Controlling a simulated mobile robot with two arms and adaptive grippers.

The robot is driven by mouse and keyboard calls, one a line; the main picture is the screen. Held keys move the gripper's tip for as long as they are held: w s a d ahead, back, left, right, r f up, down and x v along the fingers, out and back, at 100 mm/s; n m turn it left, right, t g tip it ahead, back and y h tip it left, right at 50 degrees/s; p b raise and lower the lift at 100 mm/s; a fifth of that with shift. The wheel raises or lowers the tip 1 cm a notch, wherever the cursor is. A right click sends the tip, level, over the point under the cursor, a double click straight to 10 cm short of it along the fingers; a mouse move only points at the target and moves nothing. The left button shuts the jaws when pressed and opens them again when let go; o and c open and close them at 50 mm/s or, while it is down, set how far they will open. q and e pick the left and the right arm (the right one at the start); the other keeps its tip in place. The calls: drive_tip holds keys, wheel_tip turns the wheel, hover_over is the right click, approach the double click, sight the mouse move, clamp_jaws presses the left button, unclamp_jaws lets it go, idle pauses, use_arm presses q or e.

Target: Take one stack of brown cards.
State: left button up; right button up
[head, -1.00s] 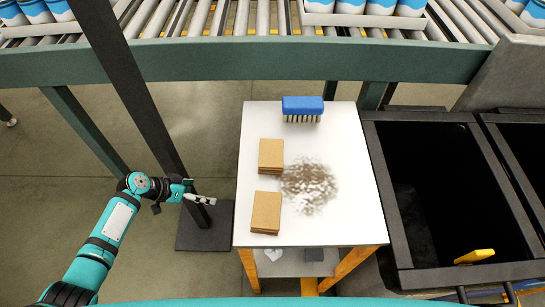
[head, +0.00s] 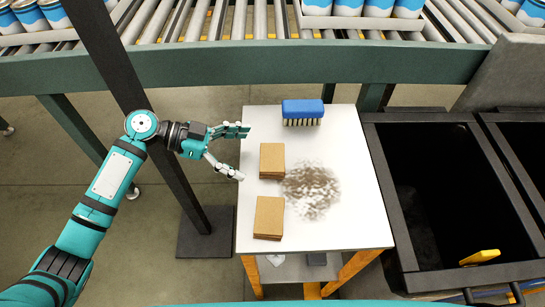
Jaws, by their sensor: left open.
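Two stacks of brown cards lie on the white table (head: 345,225). The far stack (head: 272,160) is near the table's left edge, and the near stack (head: 269,217) lies closer to me. My left gripper (head: 244,153) is open and empty, its fingers spread at the table's left edge, just left of the far stack. It appears apart from the cards; its height over the table is hard to tell. My right gripper is not in view.
A blue brush (head: 302,112) stands at the table's back edge. A dirt patch (head: 311,191) lies right of the stacks. A dark post (head: 150,130) rises near my left arm. A black bin (head: 440,200) with a yellow object (head: 480,257) is right; a roller conveyor (head: 250,22) with cans runs behind.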

sight(270, 156)
use_arm(q)
drive_tip(key=shift+d+f, duration=0.3)
drive_tip(key=shift+d, duration=0.85)
drive_tip(key=p+x, duration=0.1)
drive_tip(key=x, duration=0.3)
drive_tip(key=shift+w+d, duration=0.15)
drive_tip(key=shift+d, duration=0.1)
drive_tip(key=c, duration=0.8)
